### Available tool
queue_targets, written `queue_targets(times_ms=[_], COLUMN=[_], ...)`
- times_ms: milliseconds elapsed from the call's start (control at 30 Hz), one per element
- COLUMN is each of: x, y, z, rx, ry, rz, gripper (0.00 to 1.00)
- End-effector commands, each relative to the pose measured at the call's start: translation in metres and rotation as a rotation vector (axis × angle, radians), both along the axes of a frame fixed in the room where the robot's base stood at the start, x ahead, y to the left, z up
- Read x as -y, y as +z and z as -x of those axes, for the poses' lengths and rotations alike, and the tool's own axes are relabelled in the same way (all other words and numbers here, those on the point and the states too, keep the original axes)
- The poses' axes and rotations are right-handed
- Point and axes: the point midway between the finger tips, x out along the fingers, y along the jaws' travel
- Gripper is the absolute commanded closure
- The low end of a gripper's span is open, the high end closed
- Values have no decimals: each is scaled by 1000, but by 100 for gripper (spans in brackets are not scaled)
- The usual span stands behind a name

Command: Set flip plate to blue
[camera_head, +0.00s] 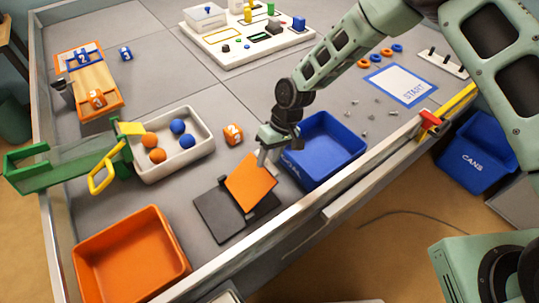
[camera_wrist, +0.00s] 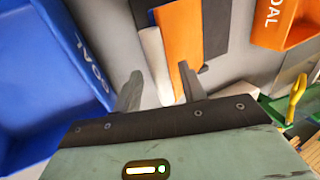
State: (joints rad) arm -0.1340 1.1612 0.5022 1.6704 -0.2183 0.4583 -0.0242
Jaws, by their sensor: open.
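The flip plate (camera_head: 250,181) shows its orange face and sits tilted on a dark grey base (camera_head: 222,210) near the table's front edge. Its orange face also shows in the wrist view (camera_wrist: 179,35). No blue face of it is visible. My gripper (camera_head: 265,157) is at the plate's upper edge, beside the blue bin. In the wrist view my gripper (camera_wrist: 160,88) has its fingers apart. A pale grey bar (camera_wrist: 153,55) along the orange plate lies ahead of the gap between them. I cannot tell whether a finger touches the plate.
A blue bin (camera_head: 333,126) stands close to the right of my gripper. An orange bin (camera_head: 130,255) is at the front left. A white tray (camera_head: 190,157) with orange and blue balls and an orange numbered cube (camera_head: 233,133) lie behind the plate. The table rim (camera_head: 290,222) runs in front.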

Motion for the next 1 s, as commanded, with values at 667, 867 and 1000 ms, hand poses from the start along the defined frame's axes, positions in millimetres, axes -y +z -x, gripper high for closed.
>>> queue_targets(times_ms=[667, 867, 1000], x=[-1, -5, -11], y=[1, 8, 17], z=[0, 3, 6], rx=[5, 36, 78], ry=[1, 5, 7], rz=[6, 50, 108], gripper=[100, 100, 100])
